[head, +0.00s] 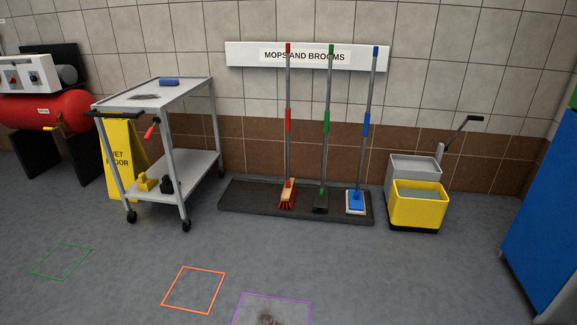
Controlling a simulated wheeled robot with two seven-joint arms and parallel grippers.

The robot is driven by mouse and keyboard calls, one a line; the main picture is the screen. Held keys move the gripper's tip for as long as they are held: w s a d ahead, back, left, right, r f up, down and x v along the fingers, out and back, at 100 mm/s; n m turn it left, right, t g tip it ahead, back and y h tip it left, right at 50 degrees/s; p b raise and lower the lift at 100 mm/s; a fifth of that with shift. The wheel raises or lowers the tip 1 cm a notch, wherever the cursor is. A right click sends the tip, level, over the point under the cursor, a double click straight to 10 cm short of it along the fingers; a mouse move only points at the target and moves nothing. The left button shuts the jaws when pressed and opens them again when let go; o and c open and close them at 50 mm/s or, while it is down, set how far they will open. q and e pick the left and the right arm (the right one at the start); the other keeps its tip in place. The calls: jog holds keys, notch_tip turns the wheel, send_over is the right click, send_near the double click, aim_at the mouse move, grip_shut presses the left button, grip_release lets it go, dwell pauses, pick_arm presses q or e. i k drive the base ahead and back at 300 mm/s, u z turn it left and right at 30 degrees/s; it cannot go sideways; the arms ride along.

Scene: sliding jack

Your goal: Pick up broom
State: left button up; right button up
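Three long-handled tools stand upright on a low dark tray (247,205) against the tiled wall, under a "MOPS AND BROOMS" sign (240,55). The left one is a broom with a red grip (288,121) and a wood-coloured head with red bristles (287,194). The middle one has a green grip (327,122) and a dark head (321,198), perhaps a brush. The right one is a mop with a blue grip (366,124) and a blue and white flat head (356,202). Neither of my grippers shows in the head view.
A grey cart (170,96) stands left of the tray, with a yellow wet floor sign (121,160) behind it. A yellow mop bucket (417,207) stands right. A blue cabinet (545,215) is at the right edge. Open floor (290,260) lies in front, with coloured square outlines.

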aim_at(288, 193)
jog(key=u, duration=0.35)
jog(key=i, duration=4.45)
jog(key=z, duration=0.75)
